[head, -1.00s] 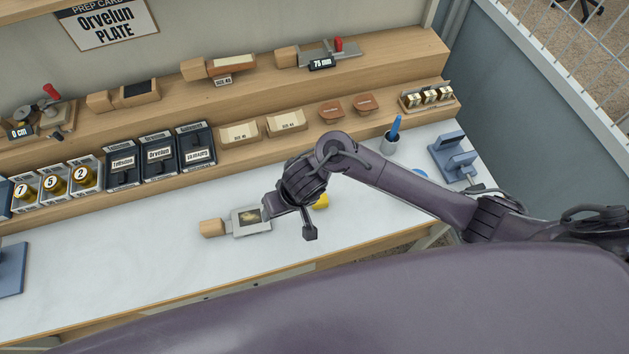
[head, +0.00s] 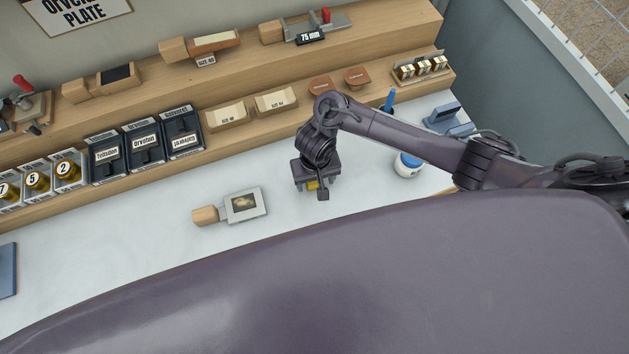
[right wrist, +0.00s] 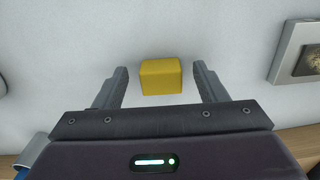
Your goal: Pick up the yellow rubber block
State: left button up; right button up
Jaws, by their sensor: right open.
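The yellow rubber block (right wrist: 161,77) lies on the white worktop in the right wrist view, between and a little beyond the two fingers of my open right gripper (right wrist: 161,82). There is a gap on each side and no finger visibly touches it. In the head view my right gripper (head: 313,183) is above the worktop, pointing down. Only a small part of the yellow block (head: 313,184) shows beneath it; the rest is hidden by the gripper. My left gripper is in neither view.
A framed plate with a wooden handle (head: 243,205) lies left of the block. Shelves with dark boxes (head: 143,150) and cream trays (head: 227,116) run along the back.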

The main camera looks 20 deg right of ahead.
jog(key=shift+f, duration=0.55)
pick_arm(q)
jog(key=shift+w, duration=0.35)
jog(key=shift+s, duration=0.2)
pick_arm(e)
jog(key=c, duration=1.1)
jog(key=shift+o, duration=0.2)
jog(key=shift+r, duration=0.15)
notch_tip(320, 180, up, 6)
jog(key=shift+p, duration=1.2)
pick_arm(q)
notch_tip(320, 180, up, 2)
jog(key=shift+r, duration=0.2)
pick_arm(e)
notch_tip(320, 180, up, 14)
